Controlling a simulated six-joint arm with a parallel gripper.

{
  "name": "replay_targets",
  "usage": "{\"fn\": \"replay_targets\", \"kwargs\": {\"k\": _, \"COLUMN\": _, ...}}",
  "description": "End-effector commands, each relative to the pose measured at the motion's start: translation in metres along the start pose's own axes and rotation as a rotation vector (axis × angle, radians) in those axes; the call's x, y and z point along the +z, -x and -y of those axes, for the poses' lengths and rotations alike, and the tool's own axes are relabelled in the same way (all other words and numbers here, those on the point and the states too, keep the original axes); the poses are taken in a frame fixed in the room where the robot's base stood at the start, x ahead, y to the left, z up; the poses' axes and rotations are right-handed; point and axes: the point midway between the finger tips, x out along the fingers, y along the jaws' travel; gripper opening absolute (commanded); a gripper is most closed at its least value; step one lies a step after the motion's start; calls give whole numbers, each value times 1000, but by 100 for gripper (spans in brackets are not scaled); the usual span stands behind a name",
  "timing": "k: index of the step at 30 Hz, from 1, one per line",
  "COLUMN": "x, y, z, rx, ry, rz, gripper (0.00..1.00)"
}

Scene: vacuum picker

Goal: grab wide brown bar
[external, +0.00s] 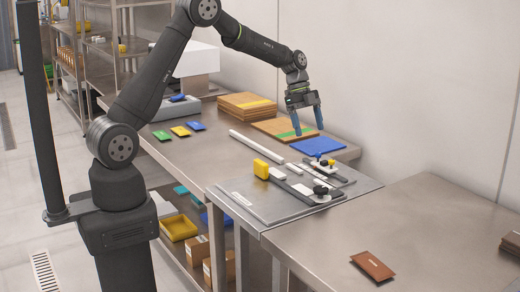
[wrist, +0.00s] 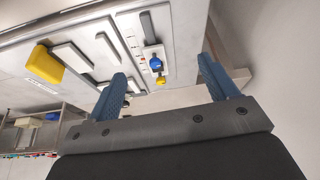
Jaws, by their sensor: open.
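A flat brown bar (external: 372,264) with small markings lies on the bare steel table at the front right in the external view. I do not see it in the wrist view. My gripper (external: 308,126) is open and empty, fingers pointing down, near the flat cardboard with a green stripe (external: 284,130) and the blue sheet (external: 318,146), far back from the brown bar. In the wrist view my gripper's two blue fingers (wrist: 161,70) are spread apart with nothing held between them.
A steel plate fixture with a yellow block (external: 261,169), white bars and dark knobs (external: 320,190) stands between my gripper and the brown bar. A brown stack (external: 511,244) sits at the right edge. The table around the bar is clear.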

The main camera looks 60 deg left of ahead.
Motion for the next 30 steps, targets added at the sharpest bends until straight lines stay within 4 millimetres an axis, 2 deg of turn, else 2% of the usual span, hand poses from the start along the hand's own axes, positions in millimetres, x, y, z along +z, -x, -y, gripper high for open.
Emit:
{"fn": "replay_targets", "kwargs": {"k": 9, "x": -2, "y": 0, "z": 0, "rx": 0, "ry": -1, "rz": 0, "gripper": 71}}
{"fn": "replay_targets", "kwargs": {"k": 11, "x": -8, "y": -2, "z": -1, "rx": 2, "ry": -5, "rz": 1, "gripper": 71}}
{"fn": "replay_targets", "kwargs": {"k": 13, "x": -26, "y": -7, "z": -4, "rx": 5, "ry": -15, "rz": 4, "gripper": 71}}
{"fn": "replay_targets", "kwargs": {"k": 14, "x": -37, "y": -10, "z": -6, "rx": 7, "ry": -20, "rz": 5, "gripper": 71}}
{"fn": "replay_targets", "kwargs": {"k": 17, "x": -87, "y": -24, "z": -18, "rx": 18, "ry": -43, "rz": 11, "gripper": 71}}
{"fn": "replay_targets", "kwargs": {"k": 20, "x": -145, "y": -40, "z": -37, "rx": 27, "ry": -66, "rz": 17, "gripper": 71}}
{"fn": "replay_targets", "kwargs": {"k": 24, "x": -221, "y": -62, "z": -74, "rx": 39, "ry": -98, "rz": 21, "gripper": 71}}
{"fn": "replay_targets", "kwargs": {"k": 26, "x": -253, "y": -70, "z": -93, "rx": 43, "ry": -112, "rz": 22, "gripper": 71}}
{"fn": "replay_targets", "kwargs": {"k": 30, "x": -321, "y": -87, "z": -145, "rx": 55, "ry": -145, "rz": 20, "gripper": 71}}
